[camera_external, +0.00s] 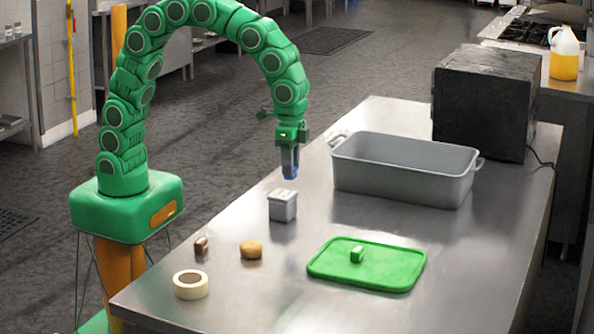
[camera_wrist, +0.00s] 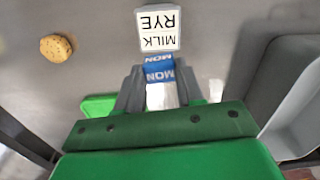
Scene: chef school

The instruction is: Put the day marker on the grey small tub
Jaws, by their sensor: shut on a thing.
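The grey small tub (camera_external: 283,207) stands upright on the steel table. Its pale lid, with labels reading MILK and RYE, shows at the top of the wrist view (camera_wrist: 158,31). My gripper (camera_external: 290,170) points down just above the tub, apart from it. It is shut on the day marker, a blue and white piece reading MON (camera_wrist: 159,72), which shows between the fingers in the wrist view. In the external view only a small bit of blue shows at the fingertips.
A large grey bin (camera_external: 403,185) stands to the right of the tub. A black box (camera_external: 482,105) stands behind.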

